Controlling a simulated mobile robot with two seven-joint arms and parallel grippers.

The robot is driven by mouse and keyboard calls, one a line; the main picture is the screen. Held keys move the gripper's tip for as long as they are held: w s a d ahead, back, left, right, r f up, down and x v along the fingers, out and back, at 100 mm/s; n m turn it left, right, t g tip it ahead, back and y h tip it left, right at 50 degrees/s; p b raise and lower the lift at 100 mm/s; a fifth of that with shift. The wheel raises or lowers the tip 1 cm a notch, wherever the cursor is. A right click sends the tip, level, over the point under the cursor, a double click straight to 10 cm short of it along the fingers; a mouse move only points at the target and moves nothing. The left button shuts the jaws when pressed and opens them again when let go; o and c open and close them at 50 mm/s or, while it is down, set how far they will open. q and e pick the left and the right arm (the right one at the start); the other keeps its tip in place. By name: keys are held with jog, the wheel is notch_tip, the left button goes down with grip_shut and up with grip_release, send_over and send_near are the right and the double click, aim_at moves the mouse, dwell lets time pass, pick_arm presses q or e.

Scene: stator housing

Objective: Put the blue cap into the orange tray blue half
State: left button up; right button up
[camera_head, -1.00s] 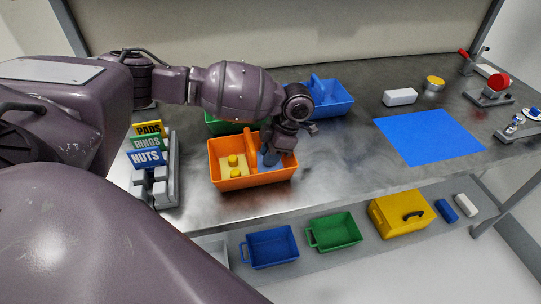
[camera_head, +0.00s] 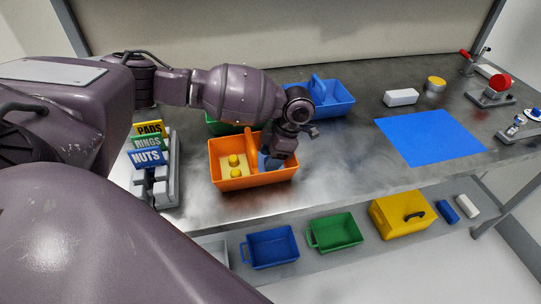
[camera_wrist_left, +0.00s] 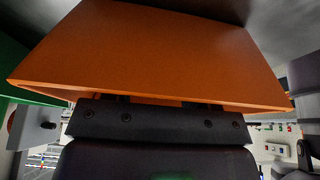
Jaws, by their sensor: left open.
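The orange tray (camera_head: 227,180) stands on the metal bench, split by an orange divider. Its left half is yellow inside and holds yellow caps (camera_head: 235,161). Its right half is the blue one, mostly covered by my gripper. My left gripper (camera_head: 270,163) points down into that blue half and is open. Its fingertips are hidden behind the tray wall. In the left wrist view the orange tray wall (camera_wrist_left: 150,55) fills the middle, above the dark gripper body. I cannot make out a blue cap in the tray. My right gripper is not in view.
A blue bin (camera_head: 333,105) and a partly hidden green bin (camera_head: 217,127) stand behind the tray. A grey rack with labels (camera_head: 146,158) is on the left. A blue mat (camera_head: 430,137) lies on the right. A small blue-white item (camera_head: 534,113) sits at the far right edge.

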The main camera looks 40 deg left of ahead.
pick_arm(q)
jog(key=v, duration=1.2)
jog(key=shift+s, duration=0.1)
dwell(0.5)
